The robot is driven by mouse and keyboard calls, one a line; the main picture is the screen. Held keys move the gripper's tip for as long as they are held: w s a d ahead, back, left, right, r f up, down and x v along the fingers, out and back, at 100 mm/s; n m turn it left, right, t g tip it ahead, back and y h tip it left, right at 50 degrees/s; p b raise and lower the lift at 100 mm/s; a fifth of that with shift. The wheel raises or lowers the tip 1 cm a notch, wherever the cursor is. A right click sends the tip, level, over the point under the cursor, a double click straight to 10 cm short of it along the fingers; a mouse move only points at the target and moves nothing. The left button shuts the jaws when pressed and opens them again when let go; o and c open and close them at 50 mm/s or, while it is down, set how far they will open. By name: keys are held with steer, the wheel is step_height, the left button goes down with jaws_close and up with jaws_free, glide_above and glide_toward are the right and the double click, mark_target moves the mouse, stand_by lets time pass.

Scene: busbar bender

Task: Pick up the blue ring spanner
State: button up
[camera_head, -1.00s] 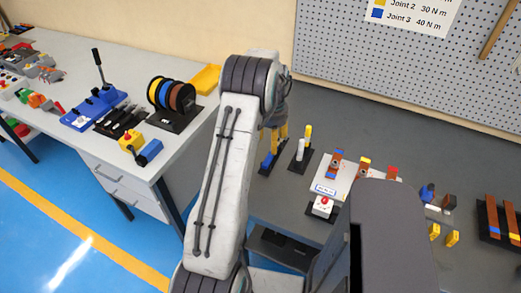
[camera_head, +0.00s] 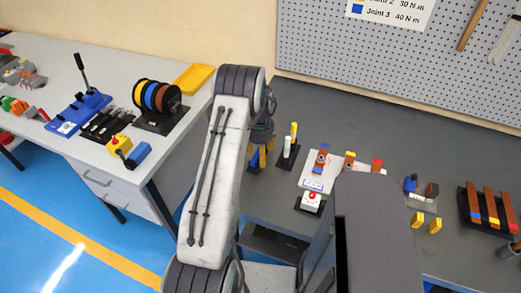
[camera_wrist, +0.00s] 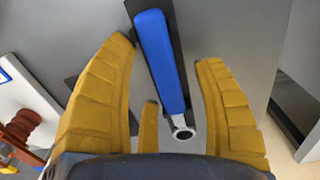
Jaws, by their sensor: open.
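The blue ring spanner (camera_wrist: 160,62) shows in the wrist view, with its blue handle running up the picture and its metal ring end (camera_wrist: 184,132) toward me. It lies over a dark strip on the grey bench. My gripper (camera_wrist: 166,54) is open, its yellow fingers on either side of the spanner, with gaps between them and the handle. I cannot tell the exact height of the fingers above it. In the head view my gripper (camera_head: 261,153) is low over the bench and hides most of the spanner.
A dark stand with white and yellow posts (camera_head: 290,140) is just right of my gripper. A white board (camera_head: 314,178) with copper pieces and a red button (camera_head: 311,197) lie farther right. Another bench with a blue bender (camera_head: 80,111) stands left.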

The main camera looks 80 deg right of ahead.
jaws_close()
stand_by(0.5)
steer(key=shift+r, duration=0.1)
